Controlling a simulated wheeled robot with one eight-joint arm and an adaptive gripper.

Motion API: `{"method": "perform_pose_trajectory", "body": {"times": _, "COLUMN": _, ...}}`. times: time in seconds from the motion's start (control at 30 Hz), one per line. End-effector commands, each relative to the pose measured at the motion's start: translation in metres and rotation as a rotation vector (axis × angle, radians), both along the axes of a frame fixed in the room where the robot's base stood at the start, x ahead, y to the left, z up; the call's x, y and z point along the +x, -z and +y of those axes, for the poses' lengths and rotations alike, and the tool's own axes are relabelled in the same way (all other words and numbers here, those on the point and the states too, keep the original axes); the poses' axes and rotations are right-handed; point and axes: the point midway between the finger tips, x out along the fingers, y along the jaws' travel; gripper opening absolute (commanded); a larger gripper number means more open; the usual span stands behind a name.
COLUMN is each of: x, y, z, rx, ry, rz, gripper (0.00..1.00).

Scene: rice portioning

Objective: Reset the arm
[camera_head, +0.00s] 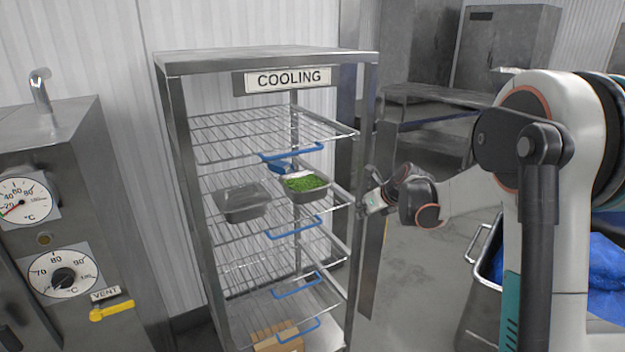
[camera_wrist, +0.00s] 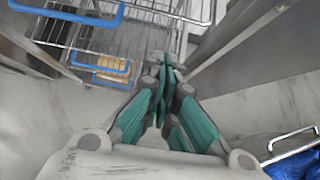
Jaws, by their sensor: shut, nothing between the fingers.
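My gripper (camera_wrist: 168,72) is shut and empty; its teal fingers meet in the wrist view. In the head view my arm comes in from the right, and the gripper end (camera_head: 374,184) is beside the right front post of the cooling rack (camera_head: 265,58). I cannot tell whether it touches the post. The rack has several wire shelves with blue handles. On a middle shelf stand an empty-looking metal pan (camera_head: 241,203) and a pan of green food with some white at one edge (camera_head: 305,185).
A cardboard box (camera_head: 277,338) lies at the rack's bottom. A machine with dials and a yellow vent lever (camera_head: 111,310) stands at the left. A metal bin with blue lining (camera_head: 606,262) is at the right. Grey floor (camera_head: 425,275) is open between rack and bin.

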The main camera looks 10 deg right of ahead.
Motion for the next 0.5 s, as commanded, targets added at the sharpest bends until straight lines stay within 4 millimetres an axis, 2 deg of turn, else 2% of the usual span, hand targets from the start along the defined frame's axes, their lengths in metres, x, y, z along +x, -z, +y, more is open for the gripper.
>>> {"method": "perform_pose_trajectory", "body": {"times": 0.17, "x": -0.019, "y": -0.016, "z": 0.013, "rx": -0.104, "ry": -0.1, "rz": -0.018, "gripper": 0.0}}
{"method": "perform_pose_trajectory", "body": {"times": 0.27, "x": -0.043, "y": -0.034, "z": 0.028, "rx": -0.239, "ry": -0.23, "rz": -0.04, "gripper": 0.0}}
{"method": "perform_pose_trajectory", "body": {"times": 0.5, "x": -0.116, "y": -0.07, "z": 0.062, "rx": -0.609, "ry": -0.606, "rz": -0.097, "gripper": 0.0}}
